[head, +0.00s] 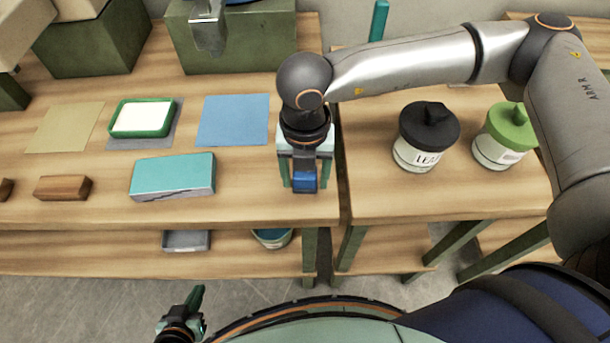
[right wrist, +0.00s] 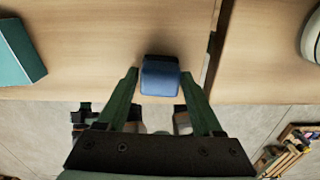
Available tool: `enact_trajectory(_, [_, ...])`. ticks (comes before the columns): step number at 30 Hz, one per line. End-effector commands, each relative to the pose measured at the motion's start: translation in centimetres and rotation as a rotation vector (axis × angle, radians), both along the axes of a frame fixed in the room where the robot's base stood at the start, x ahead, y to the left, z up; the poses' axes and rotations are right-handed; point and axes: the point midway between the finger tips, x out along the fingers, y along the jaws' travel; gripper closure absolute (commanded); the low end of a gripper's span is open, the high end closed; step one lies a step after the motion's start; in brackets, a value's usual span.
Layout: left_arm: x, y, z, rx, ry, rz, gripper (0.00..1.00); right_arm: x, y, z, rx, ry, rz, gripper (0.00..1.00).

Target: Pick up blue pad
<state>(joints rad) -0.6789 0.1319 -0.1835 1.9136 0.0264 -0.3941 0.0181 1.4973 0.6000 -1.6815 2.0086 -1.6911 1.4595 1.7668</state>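The blue pad (head: 304,181) is a small blue block at the front edge of the left table, near its right end. It also shows in the right wrist view (right wrist: 160,77). My right gripper (head: 305,178) points down over it. Its green fingers are open, one on each side of the pad, with small gaps visible in the right wrist view (right wrist: 160,80). My left gripper (head: 190,304) is low in front of the table, away from the pad, and its opening is unclear.
A teal box (head: 172,177), a wooden block (head: 62,188), a green-rimmed tray (head: 142,118) and a flat blue sheet (head: 233,121) lie left of the pad. A black-lidded jar (head: 427,137) and a green-lidded jar (head: 503,137) stand on the right table (head: 380,190), across a narrow gap.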

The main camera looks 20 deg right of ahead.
Motion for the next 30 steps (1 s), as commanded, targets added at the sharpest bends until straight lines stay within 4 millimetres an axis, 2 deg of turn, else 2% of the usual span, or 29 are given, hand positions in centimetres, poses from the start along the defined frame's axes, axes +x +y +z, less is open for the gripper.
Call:
enact_trajectory(2, [0.0,0.0,0.0,0.0,0.001,0.0,1.0,0.0,0.0,0.0,0.0,0.0,0.0,0.43])
enact_trajectory(17, [0.0,0.0,0.0,0.0,0.001,0.0,1.0,0.0,0.0,0.0,0.0,0.0,0.0,0.98])
enact_trajectory(25, [0.0,0.0,0.0,-0.001,0.0,-0.001,1.0,0.0,0.0,0.2,0.001,-0.001,0.0,0.99])
enact_trajectory(30, [0.0,0.0,0.0,-0.001,0.0,-0.001,1.0,0.1,0.1,1.3,0.001,-0.004,-0.001,0.99])
